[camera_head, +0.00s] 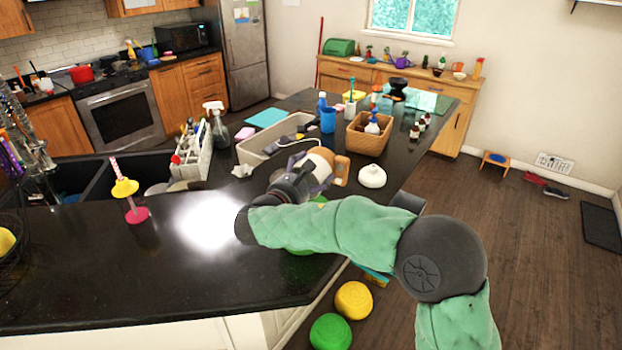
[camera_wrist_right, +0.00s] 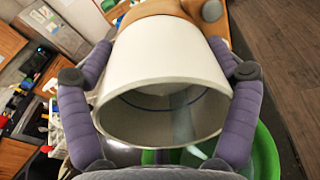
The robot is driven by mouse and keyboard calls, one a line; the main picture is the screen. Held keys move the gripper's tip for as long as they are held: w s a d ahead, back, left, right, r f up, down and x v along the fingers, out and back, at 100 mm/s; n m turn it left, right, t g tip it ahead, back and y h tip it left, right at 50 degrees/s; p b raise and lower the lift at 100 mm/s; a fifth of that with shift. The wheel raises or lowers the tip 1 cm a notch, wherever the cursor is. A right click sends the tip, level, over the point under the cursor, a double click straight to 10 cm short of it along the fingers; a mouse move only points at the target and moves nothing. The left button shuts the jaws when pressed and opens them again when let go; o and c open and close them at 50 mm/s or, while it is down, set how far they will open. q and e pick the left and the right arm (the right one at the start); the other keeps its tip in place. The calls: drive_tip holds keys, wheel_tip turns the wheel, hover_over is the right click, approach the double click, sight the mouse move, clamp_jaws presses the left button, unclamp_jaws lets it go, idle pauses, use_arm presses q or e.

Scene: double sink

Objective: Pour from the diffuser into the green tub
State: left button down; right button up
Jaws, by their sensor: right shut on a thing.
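My right gripper (camera_wrist_right: 165,115) is shut on the diffuser, a vessel with a white open-ended part (camera_wrist_right: 165,55) and a tan body. In the head view the diffuser (camera_head: 321,158) is tipped on its side above the counter, with its tan handle to the right. Its open mouth faces the wrist camera, between the two purple fingers. A pale translucent streak shows at the mouth; I cannot tell whether it is liquid. The green tub (camera_wrist_right: 265,152) is below the mouth in the wrist view. In the head view my right forearm hides most of the tub (camera_head: 300,252). My left gripper is not in view.
A white rounded thing (camera_head: 372,176) stands right of the diffuser. A pink-and-yellow stand (camera_head: 130,195) is by the sink. The front left counter (camera_head: 150,280) is clear.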

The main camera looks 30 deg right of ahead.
drive_tip(key=shift+s+a+r+t+h+b, duration=0.35)
drive_tip(key=shift+h+b, duration=0.3)
drive_tip(key=shift+b, duration=0.45)
drive_tip(key=shift+s+a+r+t+h+b, duration=0.1)
drive_tip(key=shift+a+t+h+b, duration=0.45)
drive_tip(key=shift+b, duration=0.55)
drive_tip(key=shift+r+h+b, duration=0.15)
drive_tip(key=shift+h+b, duration=0.3)
drive_tip(key=shift+h, duration=0.05)
drive_tip(key=shift+s+r, duration=0.1)
drive_tip(key=shift+s+a+h+b, duration=0.1)
drive_tip(key=shift+a+h+b, duration=0.1)
drive_tip(key=shift+h+b, duration=0.45)
drive_tip(key=shift+s+a, duration=0.1)
drive_tip(key=shift+a+t+b, duration=0.1)
drive_tip(key=shift+t+b, duration=0.3)
